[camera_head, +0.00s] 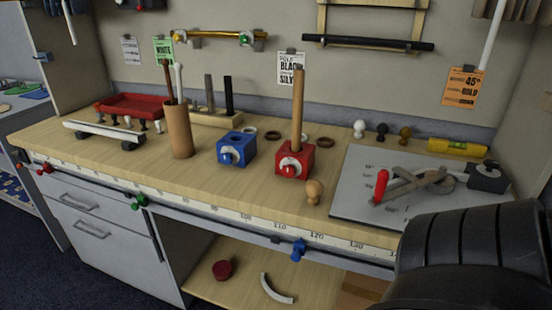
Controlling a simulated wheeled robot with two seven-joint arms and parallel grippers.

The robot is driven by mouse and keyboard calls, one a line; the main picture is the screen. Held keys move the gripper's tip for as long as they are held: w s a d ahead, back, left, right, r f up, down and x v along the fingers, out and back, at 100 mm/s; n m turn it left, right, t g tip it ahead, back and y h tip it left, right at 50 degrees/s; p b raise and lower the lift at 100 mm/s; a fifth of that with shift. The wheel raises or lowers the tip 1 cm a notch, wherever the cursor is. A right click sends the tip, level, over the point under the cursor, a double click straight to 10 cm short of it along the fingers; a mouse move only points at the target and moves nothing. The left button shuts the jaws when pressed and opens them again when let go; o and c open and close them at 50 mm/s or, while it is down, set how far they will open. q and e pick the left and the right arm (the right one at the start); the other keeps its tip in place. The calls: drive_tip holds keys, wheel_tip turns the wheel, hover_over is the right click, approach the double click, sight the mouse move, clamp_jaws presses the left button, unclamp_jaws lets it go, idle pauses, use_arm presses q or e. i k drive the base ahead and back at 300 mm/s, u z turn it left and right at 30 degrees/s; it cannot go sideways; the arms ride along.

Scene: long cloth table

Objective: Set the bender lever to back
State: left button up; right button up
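The bender stands on a light grey plate (358,208) at the right end of the workbench. Its lever has an upright red grip (381,184) near the front left of the plate. Grey bars (422,182) cross behind the grip and run toward a dark block (487,176) at the plate's right. A dark ribbed part of my arm fills the lower right and hides the plate's front right corner. Neither gripper shows.
Left of the plate are a wooden knob (314,192), a red block (294,160) holding a tall wooden rod (298,108), and a blue block (237,149). A yellow level (458,147) and several small knobs lie behind the plate. An orange card (463,87) hangs on the wall.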

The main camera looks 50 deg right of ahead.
sight(381, 198)
drive_tip(key=u, duration=0.45)
drive_tip(key=i, duration=0.75)
drive_tip(key=z, duration=2.3)
